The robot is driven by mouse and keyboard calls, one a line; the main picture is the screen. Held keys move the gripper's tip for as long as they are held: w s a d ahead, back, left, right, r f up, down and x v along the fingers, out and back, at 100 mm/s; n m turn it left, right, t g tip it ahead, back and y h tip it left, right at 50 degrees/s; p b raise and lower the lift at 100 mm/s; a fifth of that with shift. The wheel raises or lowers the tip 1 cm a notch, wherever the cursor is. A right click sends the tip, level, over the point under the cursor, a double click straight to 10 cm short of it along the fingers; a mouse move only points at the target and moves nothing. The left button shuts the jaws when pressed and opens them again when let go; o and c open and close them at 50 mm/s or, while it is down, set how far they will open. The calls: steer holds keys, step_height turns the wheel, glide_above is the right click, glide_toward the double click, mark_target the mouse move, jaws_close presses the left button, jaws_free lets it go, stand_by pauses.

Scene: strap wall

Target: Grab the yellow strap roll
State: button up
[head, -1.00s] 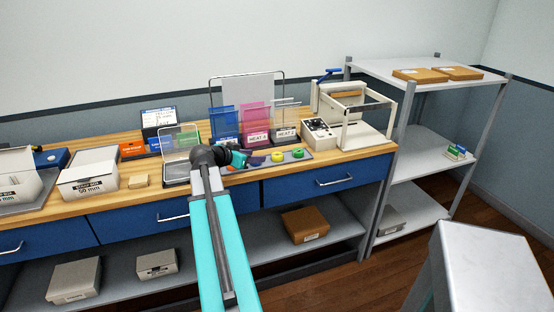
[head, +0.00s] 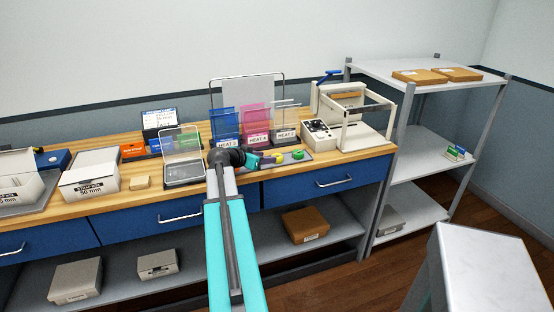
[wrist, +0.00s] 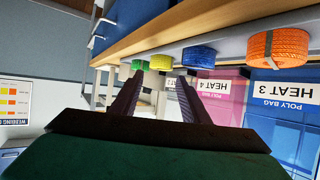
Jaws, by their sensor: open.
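The yellow strap roll (head: 282,154) lies on a grey tray on the workbench, left of the green roll (head: 297,155), and my gripper partly covers it in the head view. In the wrist view, which is upside down, the yellow roll (wrist: 160,62) shows just past the fingertips, in line with the gap between them. My gripper (wrist: 156,80) is open and empty. The green roll is beside the left fingertip there, and a blue roll (wrist: 198,56) and an orange roll (wrist: 276,57) are to the right.
Labelled poly bag panels (head: 256,122) stand behind the rolls. A cream sealing machine (head: 352,122) is to the right on the bench. A clear-lidded tray (head: 183,168) is to the left. A grey shelf rack (head: 425,140) stands at the right.

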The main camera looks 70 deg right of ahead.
steer(key=shift+x, duration=1.4)
steer(key=shift+p+x, duration=1.4)
steer(key=shift+x, duration=0.85)
steer(key=shift+d+f, duration=0.2)
steer(key=shift+d, duration=0.05)
steer(key=c, duration=0.7)
